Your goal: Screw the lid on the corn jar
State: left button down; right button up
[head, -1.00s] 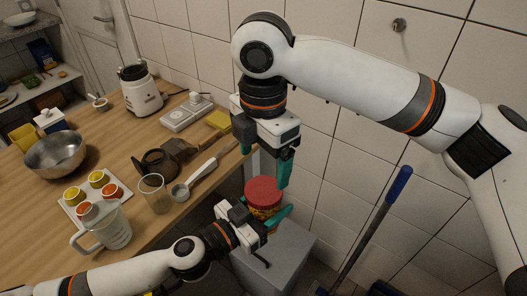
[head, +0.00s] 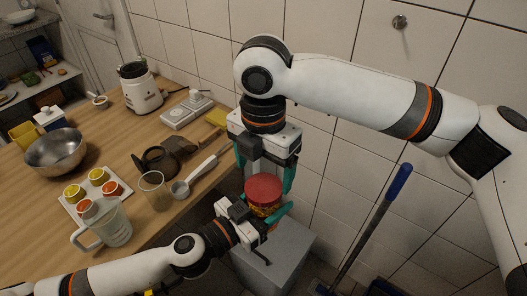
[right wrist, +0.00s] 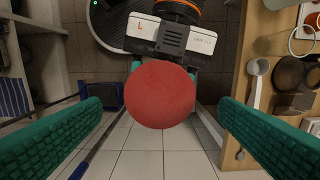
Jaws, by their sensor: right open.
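The corn jar (head: 266,210) has a red and yellow body and stands upright in my left gripper (head: 270,216), whose teal fingers sit on either side of it. The round red lid (head: 263,187) rests on top of the jar. It also shows from above in the right wrist view (right wrist: 160,94), where it hides most of the jar. How tight it sits cannot be told. My right gripper (head: 265,175) is above the lid, pointing down. Its teal fingers are wide apart on either side of the lid, not touching it.
The wooden counter (head: 150,215) at left holds a measuring jug (head: 112,228), a glass (head: 154,190), a teapot (head: 157,160) and a metal bowl (head: 56,150). A grey bin (head: 285,255) stands below the jar. A blue-handled pole (head: 370,225) leans at the tiled wall.

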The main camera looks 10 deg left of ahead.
aim_at(264, 187)
jog(key=shift+f, duration=2)
jog(key=shift+c, duration=0.2)
jog(key=c, duration=1)
jog(key=shift+o, duration=0.2)
jog(key=m, duration=0.5)
jog(key=o, duration=1.1)
jog(key=shift+o, duration=0.2)
notch_tip(264, 187, up, 12)
